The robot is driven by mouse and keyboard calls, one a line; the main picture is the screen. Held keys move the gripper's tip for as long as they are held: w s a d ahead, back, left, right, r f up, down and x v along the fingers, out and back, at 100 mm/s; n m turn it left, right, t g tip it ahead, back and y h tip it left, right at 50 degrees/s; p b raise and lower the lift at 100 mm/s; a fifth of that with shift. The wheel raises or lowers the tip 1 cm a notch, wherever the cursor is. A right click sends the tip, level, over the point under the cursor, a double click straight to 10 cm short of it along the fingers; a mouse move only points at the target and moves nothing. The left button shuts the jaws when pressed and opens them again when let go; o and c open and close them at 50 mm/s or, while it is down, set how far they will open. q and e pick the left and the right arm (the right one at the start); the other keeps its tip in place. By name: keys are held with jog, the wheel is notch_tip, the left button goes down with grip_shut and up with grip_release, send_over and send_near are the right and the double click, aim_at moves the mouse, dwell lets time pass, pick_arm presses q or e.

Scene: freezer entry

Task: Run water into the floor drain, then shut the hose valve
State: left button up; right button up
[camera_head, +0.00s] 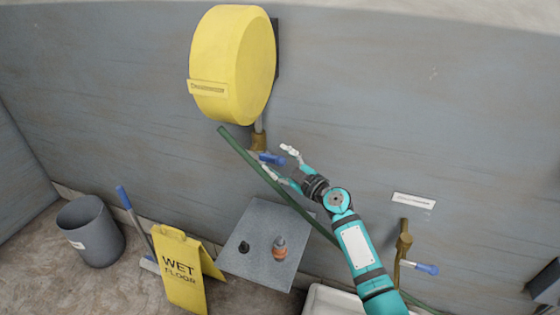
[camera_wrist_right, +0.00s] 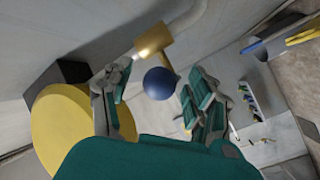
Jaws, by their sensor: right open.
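A brass hose valve (camera_head: 258,142) with a blue lever (camera_head: 271,158) sits on the wall below the yellow hose reel (camera_head: 232,64). My right gripper (camera_head: 279,161) is open, with one finger on each side of the lever's end. In the right wrist view the lever's blue end (camera_wrist_right: 160,84) shows between the spread fingers, with the brass valve body (camera_wrist_right: 153,40) beyond it. I cannot tell whether a finger touches it. A green hose (camera_head: 248,159) slants down behind my right arm. The floor drain and running water are not seen. My left gripper is not in view.
A second brass valve (camera_head: 404,240) with a blue lever (camera_head: 426,268) stands at lower right. A yellow wet-floor sign (camera_head: 180,272), squeegee and grey bin (camera_head: 91,231) stand at lower left.

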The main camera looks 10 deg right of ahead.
jog(key=shift+r, duration=0.15)
grip_shut()
